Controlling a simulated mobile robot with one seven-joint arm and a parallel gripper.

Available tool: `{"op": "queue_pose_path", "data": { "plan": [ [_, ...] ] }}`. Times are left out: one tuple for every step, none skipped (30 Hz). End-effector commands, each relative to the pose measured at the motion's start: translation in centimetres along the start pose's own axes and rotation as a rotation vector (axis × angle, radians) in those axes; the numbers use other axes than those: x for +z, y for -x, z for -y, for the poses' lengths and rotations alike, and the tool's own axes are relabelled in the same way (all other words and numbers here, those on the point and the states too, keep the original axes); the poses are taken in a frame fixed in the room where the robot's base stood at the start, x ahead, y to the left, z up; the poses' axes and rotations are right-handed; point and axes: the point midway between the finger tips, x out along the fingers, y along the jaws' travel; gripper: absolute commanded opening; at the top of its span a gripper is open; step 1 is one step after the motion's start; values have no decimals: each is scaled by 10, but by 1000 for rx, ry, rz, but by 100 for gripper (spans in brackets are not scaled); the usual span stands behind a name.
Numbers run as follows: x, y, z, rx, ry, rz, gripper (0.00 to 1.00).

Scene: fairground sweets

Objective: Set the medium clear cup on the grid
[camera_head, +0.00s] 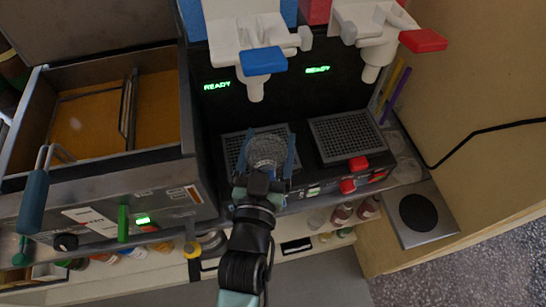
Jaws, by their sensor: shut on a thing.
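The medium clear cup (267,151) is between the blue fingers of my gripper (267,160), at the left side of the slush machine. My gripper is shut on it. The cup is over the left drip grid (234,147), below the left dispenser with the blue lever. I cannot tell from this angle whether the cup's base touches the grid. My gripper covers the cup's near side and part of the grid. A second grid (344,136) lies to the right, below the red-levered dispenser, and is empty.
The left white dispenser spout (256,88) hangs just behind the cup, with its blue lever (263,60). Red buttons (358,163) sit at the right grid's front. A fryer-like metal box (110,170) stands at left. Small bottles (342,213) line a shelf below.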

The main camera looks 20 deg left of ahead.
Motion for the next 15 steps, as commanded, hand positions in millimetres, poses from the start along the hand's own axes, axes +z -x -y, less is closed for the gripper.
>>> {"op": "queue_pose_path", "data": {
  "plan": [
    [3,-6,1,1,0,-4,32],
    [3,-8,2,1,0,-3,32],
    [4,-12,4,1,0,-4,32],
    [4,-15,5,0,0,-4,32],
    [5,-18,7,0,0,-4,32],
    [5,-22,8,1,0,-4,32],
    [5,-24,9,0,0,-4,32],
    [6,-27,10,1,1,-3,32],
    [6,-30,11,1,2,-4,32],
    [7,-33,12,1,1,-4,32],
    [8,-36,14,0,0,-4,32],
    [8,-39,16,-1,0,-4,32],
    [9,-41,16,0,0,-3,32],
    [9,-44,17,0,0,-4,32],
    [10,-47,18,0,0,-3,32]
  ]
}}
